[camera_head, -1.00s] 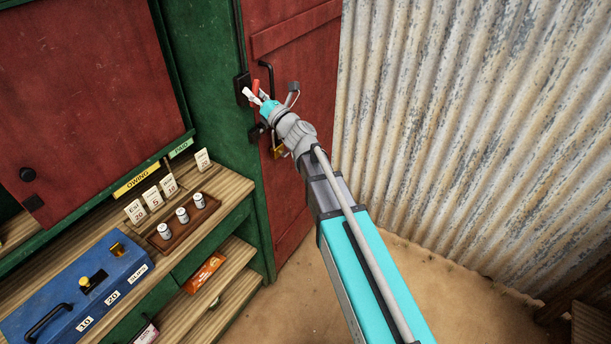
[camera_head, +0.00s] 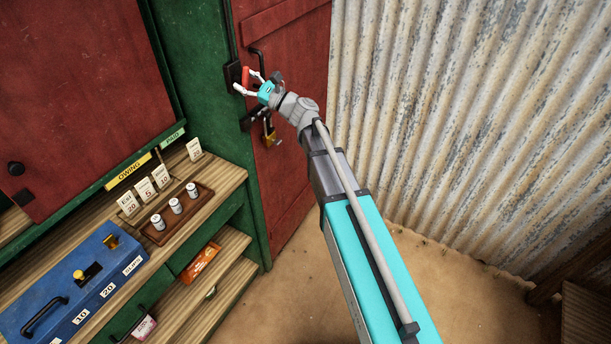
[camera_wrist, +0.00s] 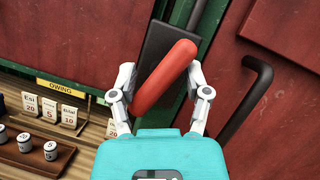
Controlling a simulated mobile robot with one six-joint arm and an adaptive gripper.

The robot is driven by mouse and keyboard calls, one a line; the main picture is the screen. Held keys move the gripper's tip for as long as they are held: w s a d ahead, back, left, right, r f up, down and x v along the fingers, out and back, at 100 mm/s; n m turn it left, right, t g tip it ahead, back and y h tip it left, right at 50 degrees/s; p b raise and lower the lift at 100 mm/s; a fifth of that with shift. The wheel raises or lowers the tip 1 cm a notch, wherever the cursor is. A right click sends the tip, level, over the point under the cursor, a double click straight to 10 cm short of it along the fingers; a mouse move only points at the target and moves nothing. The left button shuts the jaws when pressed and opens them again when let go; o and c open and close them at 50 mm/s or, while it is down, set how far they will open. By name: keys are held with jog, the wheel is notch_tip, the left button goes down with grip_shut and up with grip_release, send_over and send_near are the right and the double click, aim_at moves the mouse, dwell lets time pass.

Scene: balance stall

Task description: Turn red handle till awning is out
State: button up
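The red handle (camera_head: 246,75) is a rounded bar on a dark plate (camera_head: 232,75) on the green post beside the red door. In the wrist view the red handle (camera_wrist: 166,76) slants from lower left to upper right. My gripper (camera_head: 247,81) is in front of it, with its white fingers spread apart. Whether the right fingertip touches the handle is unclear. No awning can be made out.
A black door pull (camera_head: 260,62) and a brass padlock (camera_head: 270,136) are close by my gripper. The wooden counter (camera_head: 215,188) at left carries price cards, a tray (camera_head: 184,222) of small cylinders and a blue box (camera_head: 75,290). A corrugated wall (camera_head: 440,120) stands right.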

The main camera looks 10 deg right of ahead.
jog(key=n+g+p, duration=0.1)
jog(key=n+g, duration=0.1)
jog(key=n, duration=0.2)
jog(key=n+g+p, duration=0.1)
jog(key=n+g, duration=0.1)
jog(key=n, duration=0.2)
jog(key=shift+r+n+p, duration=0.15)
jog(key=shift+n+p, duration=0.15)
jog(key=shift+n, duration=0.1)
jog(key=n+g+h+p, duration=0.1)
jog(key=n+p, duration=0.1)
jog(key=n, duration=0.1)
jog(key=n+g+p, duration=0.1)
jog(key=n, duration=0.2)
jog(key=shift+n+h+p, duration=0.35)
jog(key=shift+n+h, duration=0.05)
jog(key=shift+s+d+n, duration=0.1)
jog(key=shift+d+n, duration=0.05)
jog(key=shift+n, duration=0.15)
jog(key=v, duration=1.4)
jog(key=s+f+n+g+h+b, duration=0.1)
jog(key=s+f+h+b, duration=0.3)
jog(key=f, duration=0.7)
jog(key=s+f+n+g+h+b, duration=0.1)
jog(key=s+f+h+b, duration=0.3)
jog(key=s+f, duration=0.5)
jog(key=shift+d+f+g+h, duration=0.4)
jog(key=shift+f+g+h, duration=0.5)
jog(key=shift+f, duration=0.5)
